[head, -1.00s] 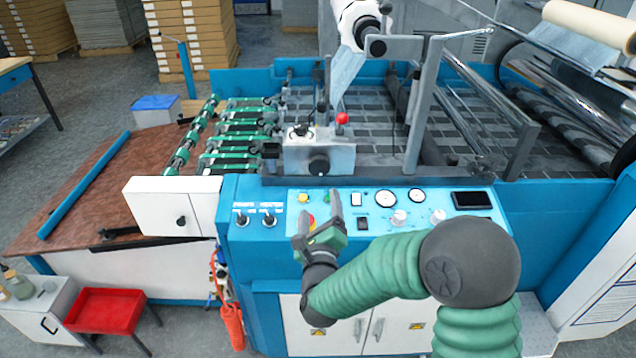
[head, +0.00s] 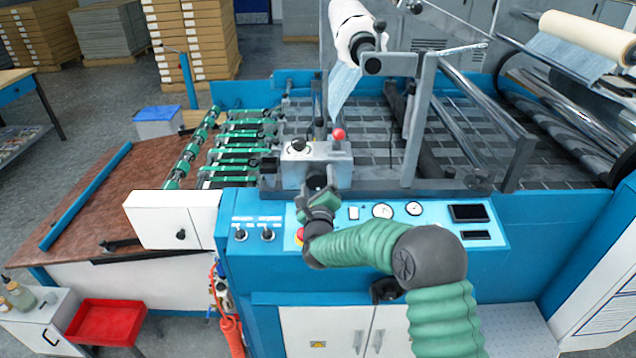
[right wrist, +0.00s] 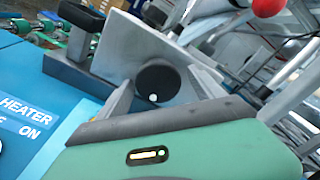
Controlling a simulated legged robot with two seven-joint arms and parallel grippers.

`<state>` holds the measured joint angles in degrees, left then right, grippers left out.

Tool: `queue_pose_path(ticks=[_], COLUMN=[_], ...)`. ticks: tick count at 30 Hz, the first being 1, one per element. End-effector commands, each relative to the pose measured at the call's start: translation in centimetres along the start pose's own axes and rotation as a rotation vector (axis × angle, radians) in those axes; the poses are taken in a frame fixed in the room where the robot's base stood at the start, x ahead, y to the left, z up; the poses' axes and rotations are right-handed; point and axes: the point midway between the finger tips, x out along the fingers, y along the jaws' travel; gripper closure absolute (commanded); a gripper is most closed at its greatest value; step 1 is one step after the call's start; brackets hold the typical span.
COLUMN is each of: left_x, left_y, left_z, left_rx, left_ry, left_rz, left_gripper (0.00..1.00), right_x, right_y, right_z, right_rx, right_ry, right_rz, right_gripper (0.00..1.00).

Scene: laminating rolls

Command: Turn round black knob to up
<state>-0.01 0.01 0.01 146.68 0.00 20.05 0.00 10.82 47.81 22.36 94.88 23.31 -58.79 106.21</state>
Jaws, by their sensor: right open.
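The round black knob (right wrist: 157,84) sits on the front face of a grey metal box (head: 312,152) above the blue control panel. A small white dot shows near its lower edge in the tilted right wrist view. My right gripper (head: 318,196) is open in front of the box and largely covers the knob in the head view. In the right wrist view, its two fingers (right wrist: 162,88) stand on either side of the knob, with gaps visible. I cannot tell how far the tips reach along it. My left gripper is not in view.
A red ball-topped lever (head: 339,134) and a smaller black knob (head: 297,145) stand on top of the box. The panel below carries switches, gauges and a dark display (head: 469,213). A metal frame (head: 421,120) rises to the right.

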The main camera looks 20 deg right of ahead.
Motion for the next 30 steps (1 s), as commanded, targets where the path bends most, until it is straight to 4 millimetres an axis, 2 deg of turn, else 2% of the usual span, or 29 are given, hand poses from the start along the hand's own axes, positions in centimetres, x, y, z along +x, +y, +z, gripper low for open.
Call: queue_pose_path(ticks=[2,14,23,30], left_x=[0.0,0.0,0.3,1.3], left_y=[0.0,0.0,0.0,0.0], left_z=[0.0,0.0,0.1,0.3], left_rx=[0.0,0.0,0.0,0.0], left_ry=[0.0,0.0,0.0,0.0], left_rz=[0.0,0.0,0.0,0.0], left_gripper=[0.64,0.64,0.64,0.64], right_x=[0.0,-0.1,-0.1,-0.1], right_y=[0.0,0.1,0.3,0.4], right_z=[0.0,0.1,0.0,-0.1], right_rx=[0.0,0.001,-0.031,-0.153], right_ry=[0.0,-0.001,-0.001,-0.002], right_rz=[0.0,0.003,0.004,0.004], right_gripper=[0.31,0.83,0.84,0.84])
